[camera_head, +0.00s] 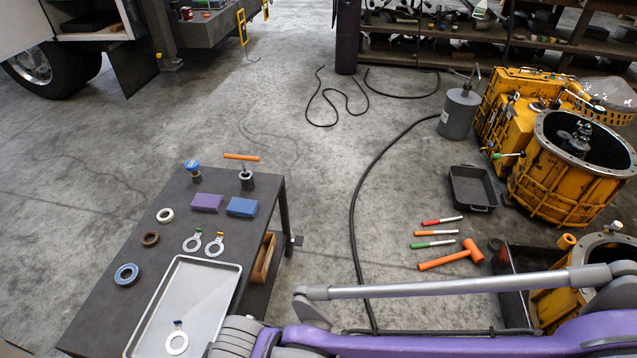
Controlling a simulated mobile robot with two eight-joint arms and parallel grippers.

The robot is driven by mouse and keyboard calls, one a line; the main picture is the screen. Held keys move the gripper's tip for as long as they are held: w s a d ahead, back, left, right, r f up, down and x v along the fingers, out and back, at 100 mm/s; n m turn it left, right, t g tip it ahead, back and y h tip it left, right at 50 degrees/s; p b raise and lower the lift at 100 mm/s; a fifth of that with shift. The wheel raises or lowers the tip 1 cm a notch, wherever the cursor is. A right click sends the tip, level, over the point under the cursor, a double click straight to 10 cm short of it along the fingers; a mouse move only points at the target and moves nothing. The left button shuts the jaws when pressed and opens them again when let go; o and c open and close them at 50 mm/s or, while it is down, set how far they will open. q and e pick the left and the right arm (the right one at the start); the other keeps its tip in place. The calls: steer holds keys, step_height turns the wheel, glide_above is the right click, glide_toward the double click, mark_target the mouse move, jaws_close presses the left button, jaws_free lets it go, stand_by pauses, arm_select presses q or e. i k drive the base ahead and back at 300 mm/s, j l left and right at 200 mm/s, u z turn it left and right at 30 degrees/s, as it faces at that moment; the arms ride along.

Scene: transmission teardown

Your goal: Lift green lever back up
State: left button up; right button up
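A short lever with a green section (508,155) sticks out from the side of the yellow transmission housing (545,185) at the right. It lies close to level, with a pale end toward the housing's open round drum. A separate green-handled tool (433,244) lies on the floor below red- and orange-handled tools. A purple and grey arm of mine crosses the bottom of the view, well below the lever. Neither gripper's fingers can be seen.
A dark table (210,183) at the left holds rings, purple and blue blocks and a metal tray (228,268). An orange hammer (452,256), a black bin (472,188) and a grey canister (459,113) stand or lie on the floor. A black cable (354,210) crosses the open floor.

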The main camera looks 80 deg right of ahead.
mark_target(522, 154)
steer(key=z, duration=3.85)
